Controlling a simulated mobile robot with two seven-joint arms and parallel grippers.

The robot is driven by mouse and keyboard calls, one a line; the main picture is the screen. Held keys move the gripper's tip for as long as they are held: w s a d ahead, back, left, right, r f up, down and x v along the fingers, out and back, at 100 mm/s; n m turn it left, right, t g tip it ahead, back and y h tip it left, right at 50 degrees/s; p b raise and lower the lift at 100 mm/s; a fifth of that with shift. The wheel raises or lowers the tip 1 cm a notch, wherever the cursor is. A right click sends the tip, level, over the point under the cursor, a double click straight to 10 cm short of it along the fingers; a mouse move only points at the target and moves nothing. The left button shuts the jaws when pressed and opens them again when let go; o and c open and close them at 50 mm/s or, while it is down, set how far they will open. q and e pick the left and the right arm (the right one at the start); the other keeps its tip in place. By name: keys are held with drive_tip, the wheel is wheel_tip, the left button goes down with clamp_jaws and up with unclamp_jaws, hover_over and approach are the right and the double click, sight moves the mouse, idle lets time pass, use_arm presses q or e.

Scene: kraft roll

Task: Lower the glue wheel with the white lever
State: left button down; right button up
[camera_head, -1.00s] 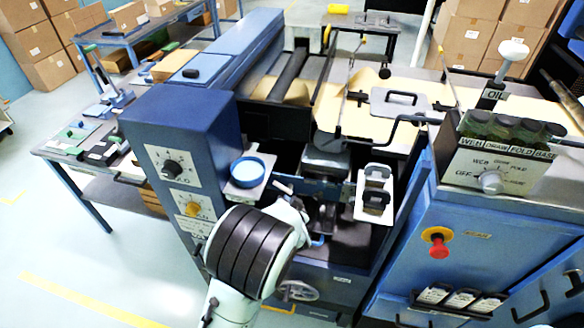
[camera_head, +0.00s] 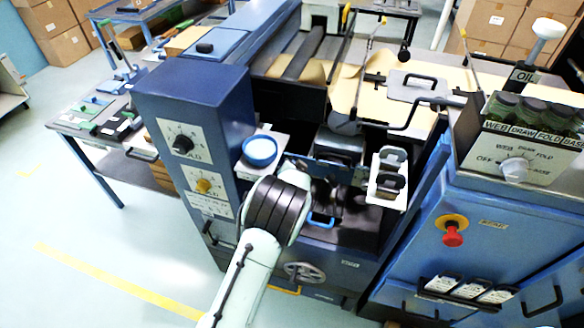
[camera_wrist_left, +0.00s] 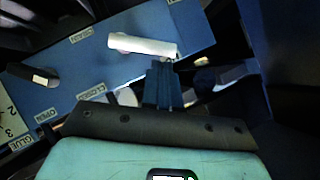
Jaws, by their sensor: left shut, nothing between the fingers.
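The white lever (camera_wrist_left: 143,45) shows in the left wrist view as a short white bar lying nearly level across a blue labelled panel (camera_wrist_left: 95,58). My left gripper (camera_wrist_left: 162,70) is shut and empty, with its dark blue fingers just below the lever's right end. I cannot tell whether they touch it. In the head view my left arm reaches down to the machine's glue section, and its black-banded wrist hides the fingers and the lever. I cannot make out the glue wheel for certain. My right gripper is not in view.
A blue control column (camera_head: 190,105) with dials stands left of my arm, with a blue-rimmed cup (camera_head: 260,151) on a small shelf beside it. A white holder with black clips (camera_head: 388,178) is to the right. A dark lever knob (camera_wrist_left: 44,78) lies left on the panel.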

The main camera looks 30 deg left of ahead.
use_arm(q)
drive_tip(key=shift+a+f, duration=0.2)
drive_tip(key=shift+f, duration=0.05)
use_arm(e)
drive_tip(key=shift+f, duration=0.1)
use_arm(q)
drive_tip(key=shift+w, duration=0.1)
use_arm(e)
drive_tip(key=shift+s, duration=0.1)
use_arm(q)
drive_tip(key=shift+a+f+n+h+b, duration=0.1)
drive_tip(key=shift+a+n+h+b, duration=0.1)
drive_tip(key=shift+n+h+b, duration=0.15)
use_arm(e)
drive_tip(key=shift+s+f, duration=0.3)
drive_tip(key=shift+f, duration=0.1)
